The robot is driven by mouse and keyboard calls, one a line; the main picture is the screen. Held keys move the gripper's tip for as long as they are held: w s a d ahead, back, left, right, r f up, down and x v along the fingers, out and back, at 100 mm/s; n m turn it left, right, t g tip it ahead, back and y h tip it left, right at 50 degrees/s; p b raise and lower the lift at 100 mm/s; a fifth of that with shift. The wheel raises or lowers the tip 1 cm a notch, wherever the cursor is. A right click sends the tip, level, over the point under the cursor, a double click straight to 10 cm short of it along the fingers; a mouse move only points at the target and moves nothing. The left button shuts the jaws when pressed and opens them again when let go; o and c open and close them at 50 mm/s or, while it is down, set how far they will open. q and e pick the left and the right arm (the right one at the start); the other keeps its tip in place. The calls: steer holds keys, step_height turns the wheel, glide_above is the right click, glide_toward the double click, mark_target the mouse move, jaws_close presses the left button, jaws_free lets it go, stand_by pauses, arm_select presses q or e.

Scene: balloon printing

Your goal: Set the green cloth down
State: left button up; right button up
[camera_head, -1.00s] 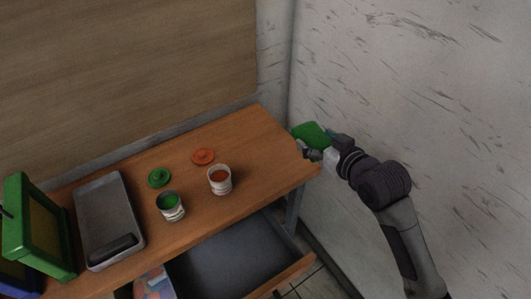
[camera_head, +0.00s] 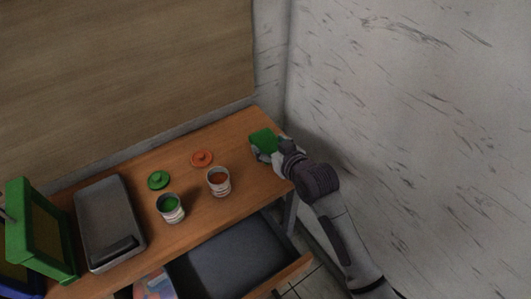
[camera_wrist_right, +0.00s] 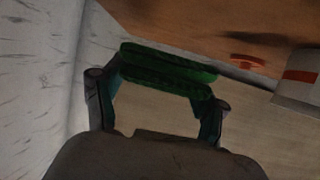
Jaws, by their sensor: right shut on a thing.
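The green cloth (camera_head: 264,141) is a folded green pad near the right end of the wooden table in the head view. My right gripper (camera_head: 268,153) is shut on it. In the right wrist view the cloth (camera_wrist_right: 168,68) spans between the two fingers of my right gripper (camera_wrist_right: 160,92). The table shows close by the cloth there, but I cannot tell whether they touch. My left gripper is in neither view.
The wooden table (camera_head: 193,225) holds an open tin of orange paint (camera_head: 218,188), an open tin of green paint (camera_head: 171,214), an orange lid (camera_head: 202,158), a green lid (camera_head: 159,180) and a grey tray (camera_head: 107,207). A green frame (camera_head: 22,259) stands at the left. An open drawer (camera_head: 225,262) juts out in front.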

steer(key=shift+w+a+f, duration=0.25)
steer(key=shift+a+f, duration=0.2)
steer(key=shift+a, duration=0.2)
step_height(320, 180, down, 3)
steer(key=shift+r+p, duration=0.1)
steer(key=shift+p, duration=0.65)
steer(key=shift+f, duration=0.4)
steer(key=shift+f, duration=0.15)
steer(key=o, duration=1)
steer(key=shift+o, duration=0.2)
